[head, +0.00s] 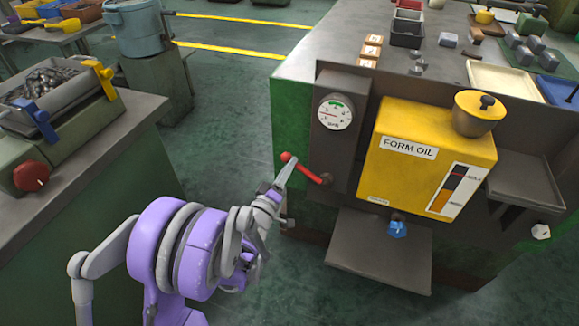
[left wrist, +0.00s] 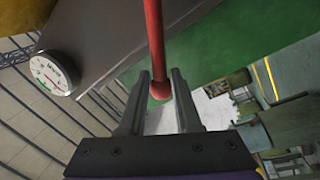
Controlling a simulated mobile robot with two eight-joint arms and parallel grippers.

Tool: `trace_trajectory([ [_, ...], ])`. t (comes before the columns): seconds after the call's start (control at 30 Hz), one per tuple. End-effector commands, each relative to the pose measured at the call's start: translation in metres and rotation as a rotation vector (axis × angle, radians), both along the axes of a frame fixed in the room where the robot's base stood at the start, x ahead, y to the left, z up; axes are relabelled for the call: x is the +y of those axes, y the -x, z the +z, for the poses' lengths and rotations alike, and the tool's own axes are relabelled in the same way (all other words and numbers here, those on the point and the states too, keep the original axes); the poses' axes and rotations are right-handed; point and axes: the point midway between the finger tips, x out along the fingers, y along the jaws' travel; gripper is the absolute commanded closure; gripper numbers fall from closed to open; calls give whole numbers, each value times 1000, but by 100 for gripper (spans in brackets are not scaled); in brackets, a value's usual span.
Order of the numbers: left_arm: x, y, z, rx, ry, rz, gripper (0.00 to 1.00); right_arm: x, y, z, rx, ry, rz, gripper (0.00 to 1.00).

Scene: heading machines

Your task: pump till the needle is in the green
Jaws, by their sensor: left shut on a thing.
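The red pump lever (head: 308,169) comes out of the dark panel on the machine's front and slants up to the left, ending in a round knob. My left gripper (head: 285,165) is shut on the knob end. In the left wrist view the red lever (left wrist: 154,45) runs down between the two fingers (left wrist: 160,92). The round white gauge (head: 336,113) is above the lever, with a green band at the top of its dial. Its thin needle seems to point left, outside the green. The gauge (left wrist: 52,73) also shows tilted in the left wrist view. My right gripper is out of view.
The yellow form oil tank (head: 425,170) with a domed cap is right of the gauge. A blue valve knob (head: 397,229) hangs below it, above a grey shelf (head: 380,258). A bench (head: 100,150) with a metal bin stands at the left. Open floor lies between.

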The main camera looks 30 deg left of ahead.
Motion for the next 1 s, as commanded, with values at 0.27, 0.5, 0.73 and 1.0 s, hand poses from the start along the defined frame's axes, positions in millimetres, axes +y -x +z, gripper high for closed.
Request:
trace_trajectory([
  [0.27, 2, 0, -1, -3, 9, 2, 100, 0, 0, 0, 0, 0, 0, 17],
  [0.5, 2, 0, -1, -2, 8, 3, 55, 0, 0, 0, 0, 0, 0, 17],
  [0.73, 1, 0, -1, -2, 7, 2, 48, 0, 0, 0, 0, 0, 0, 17],
  [1.0, -1, 15, -3, -1, 5, 2, 48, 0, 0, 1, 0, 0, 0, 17],
])
